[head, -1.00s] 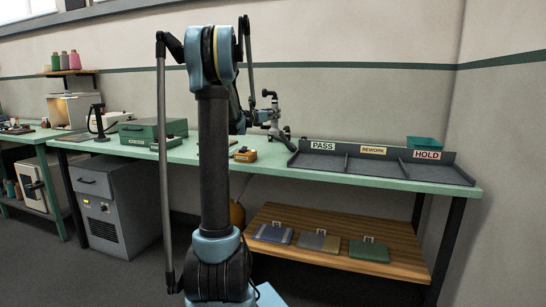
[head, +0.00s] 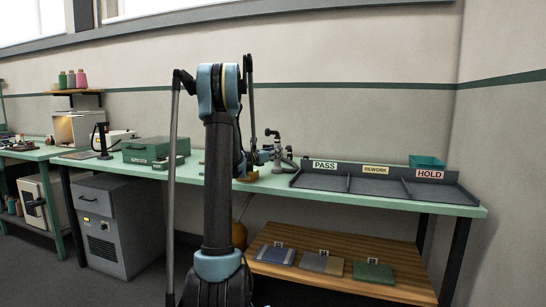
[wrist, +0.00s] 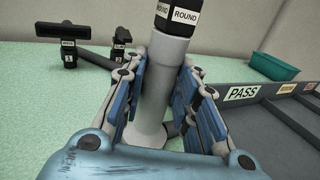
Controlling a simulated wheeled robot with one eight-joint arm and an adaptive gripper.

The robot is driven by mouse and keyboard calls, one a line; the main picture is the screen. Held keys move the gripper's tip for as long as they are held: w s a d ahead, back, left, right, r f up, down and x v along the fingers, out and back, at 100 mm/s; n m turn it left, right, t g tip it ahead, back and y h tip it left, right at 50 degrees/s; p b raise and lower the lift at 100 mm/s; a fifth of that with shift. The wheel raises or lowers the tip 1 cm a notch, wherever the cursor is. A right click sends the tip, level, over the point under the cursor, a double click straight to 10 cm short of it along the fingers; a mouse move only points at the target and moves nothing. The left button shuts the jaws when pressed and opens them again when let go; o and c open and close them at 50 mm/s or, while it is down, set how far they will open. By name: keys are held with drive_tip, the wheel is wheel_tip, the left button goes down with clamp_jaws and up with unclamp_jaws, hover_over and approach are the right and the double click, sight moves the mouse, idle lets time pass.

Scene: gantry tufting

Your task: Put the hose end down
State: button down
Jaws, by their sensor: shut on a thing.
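A pale grey tube, apparently the hose end (wrist: 168,62), stands between the fingers of my gripper (wrist: 162,82) in the wrist view. It has a black collar at its top with a label reading ROUND, and leans slightly. My gripper is shut on it. Its wider lower part is low over the green bench top (wrist: 60,130); I cannot tell whether it touches. In the head view my gripper (head: 264,157) is small, just left of the PASS tray, and partly hidden by my arm.
A dark divided tray (head: 385,187) marked PASS, REWORK and HOLD lies close to the right, with a teal bin (head: 427,161) behind it. Two black labelled fittings (wrist: 92,42) stand at the back left in the wrist view. A green case (head: 150,149) is farther left.

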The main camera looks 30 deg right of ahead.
drive_tip(key=shift+f, duration=0.2)
drive_tip(key=c, duration=1.2)
unclamp_jaws()
drive_tip(key=shift+c, duration=0.2)
drive_tip(key=shift+r, duration=0.1)
